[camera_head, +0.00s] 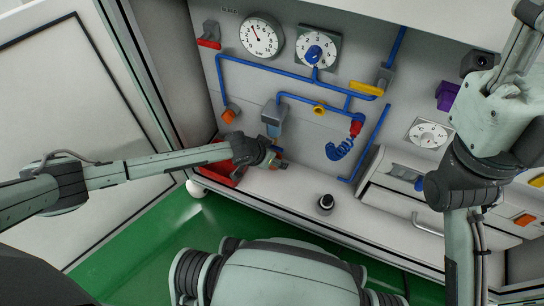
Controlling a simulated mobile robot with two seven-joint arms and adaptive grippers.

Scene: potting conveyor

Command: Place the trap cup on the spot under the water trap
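The water trap (273,113) is a grey block on the panel, on the blue pipe run, with a bluish part (273,131) at its lower end. My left gripper (279,160) is just below it, close to the panel and above the bench top. Its fingers are small and dark, with bits of blue and orange near them. I cannot tell whether they hold the trap cup, which I cannot make out clearly. The spot under the trap is hidden or too small to see. My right arm rises at the right, and its gripper is out of view.
A small black cylinder with a pale top (326,204) stands on the bench. A red tray (222,176) is at the bench's left end, partly behind my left arm. A drawer unit (400,195) is at the right.

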